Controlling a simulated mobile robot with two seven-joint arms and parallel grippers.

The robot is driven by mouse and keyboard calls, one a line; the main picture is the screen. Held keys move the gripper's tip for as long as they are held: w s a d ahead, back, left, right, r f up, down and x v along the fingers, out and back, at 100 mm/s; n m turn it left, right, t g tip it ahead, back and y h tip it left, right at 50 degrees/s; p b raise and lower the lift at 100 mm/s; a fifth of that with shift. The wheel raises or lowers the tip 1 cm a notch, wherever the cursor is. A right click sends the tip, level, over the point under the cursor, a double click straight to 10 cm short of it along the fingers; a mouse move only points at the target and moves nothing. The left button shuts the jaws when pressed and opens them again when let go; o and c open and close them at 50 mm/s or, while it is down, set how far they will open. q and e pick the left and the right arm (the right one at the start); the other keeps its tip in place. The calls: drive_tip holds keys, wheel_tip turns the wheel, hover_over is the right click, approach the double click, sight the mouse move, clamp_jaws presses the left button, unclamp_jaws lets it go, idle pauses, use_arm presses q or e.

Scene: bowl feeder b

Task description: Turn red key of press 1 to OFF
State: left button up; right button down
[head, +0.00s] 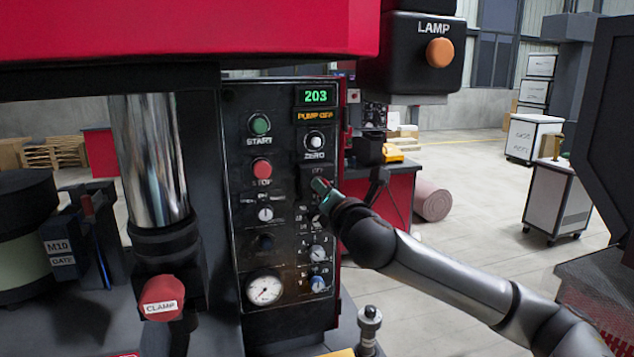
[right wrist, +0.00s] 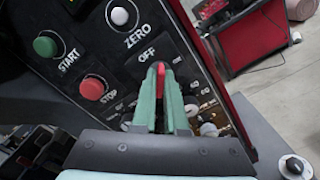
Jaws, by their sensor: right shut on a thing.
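The red key (right wrist: 160,69) shows at the tips of my right gripper (right wrist: 158,82) in the right wrist view, just below the OFF label. The green fingers are shut on the key. In the head view my right gripper (head: 323,190) reaches the black control panel (head: 287,240) from the right, and its fingers and wrist mostly hide the key there. The key's exact turn angle is hard to tell. My left gripper is not in view.
The panel also carries a green START button (head: 260,124), a red STOP button (head: 262,169), a white ZERO button (head: 315,141) and a gauge (head: 264,289). The display (head: 316,96) reads 203, with PUMP OFF below. A LAMP box (head: 408,60) hangs at upper right.

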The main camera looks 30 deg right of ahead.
idle(0.3)
drive_tip(key=n, duration=0.4)
drive_tip(key=shift+n, duration=0.7)
drive_tip(key=n, duration=0.3)
drive_tip(key=shift+n, duration=0.4)
drive_tip(key=c, duration=0.9)
unclamp_jaws()
